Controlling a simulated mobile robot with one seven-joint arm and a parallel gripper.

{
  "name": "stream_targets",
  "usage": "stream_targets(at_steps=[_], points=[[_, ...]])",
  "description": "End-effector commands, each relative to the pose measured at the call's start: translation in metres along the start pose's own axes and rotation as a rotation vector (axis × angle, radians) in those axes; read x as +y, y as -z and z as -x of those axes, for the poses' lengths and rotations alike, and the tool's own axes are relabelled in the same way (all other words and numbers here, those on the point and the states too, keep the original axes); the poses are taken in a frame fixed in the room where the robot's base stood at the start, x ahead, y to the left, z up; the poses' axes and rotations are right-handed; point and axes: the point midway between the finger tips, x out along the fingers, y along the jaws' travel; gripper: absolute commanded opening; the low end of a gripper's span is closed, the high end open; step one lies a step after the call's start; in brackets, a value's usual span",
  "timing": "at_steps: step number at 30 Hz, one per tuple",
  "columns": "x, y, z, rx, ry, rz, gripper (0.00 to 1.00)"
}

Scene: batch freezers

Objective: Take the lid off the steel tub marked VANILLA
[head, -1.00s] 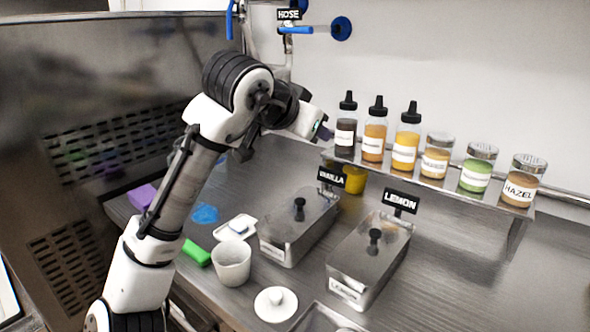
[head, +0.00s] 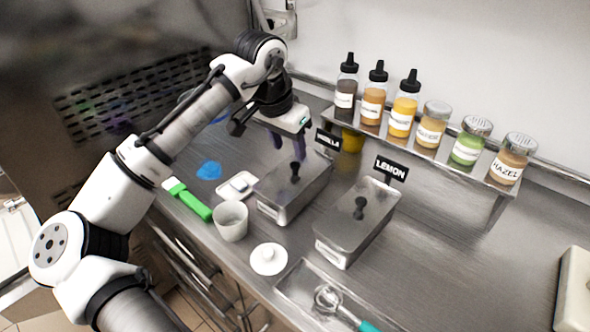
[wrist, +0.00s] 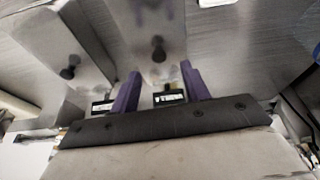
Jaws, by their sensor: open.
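The VANILLA steel tub (head: 280,209) stands on the counter with its lid (head: 308,180) on. A black knob (head: 295,170) sticks up from the lid. The small black VANILLA sign (head: 328,140) stands behind it. My gripper (head: 287,155) is open and empty, its purple fingers pointing down above the back of this tub. In the wrist view, my gripper (wrist: 160,85) has a finger on each side, with the knob (wrist: 158,52) lying between their lines but farther out. The fingers look apart from the knob.
The lidded LEMON tub (head: 340,245) stands close on the right, its sign (head: 391,168) behind it. A shelf of bottles and jars (head: 430,150) is at the back right. A white cup (head: 231,222), a white round lid (head: 268,259) and a green-handled tool (head: 195,205) lie in front.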

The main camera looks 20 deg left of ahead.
Motion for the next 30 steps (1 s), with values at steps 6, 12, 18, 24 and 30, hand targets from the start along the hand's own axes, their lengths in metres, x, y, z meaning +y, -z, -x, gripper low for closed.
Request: stream_targets(at_steps=[6,12,18,24,30], points=[[0.001,0.001,-0.014,-0.002,0.001,-0.001,0.46],[0.001,0.001,-0.042,-0.001,0.001,-0.001,0.46],[0.001,0.001,-0.056,0.0,0.001,-0.001,0.46],[0.001,0.001,-0.056,0.001,0.001,-0.001,0.42],[0.001,0.001,-0.056,0.001,0.001,-0.001,0.16]])
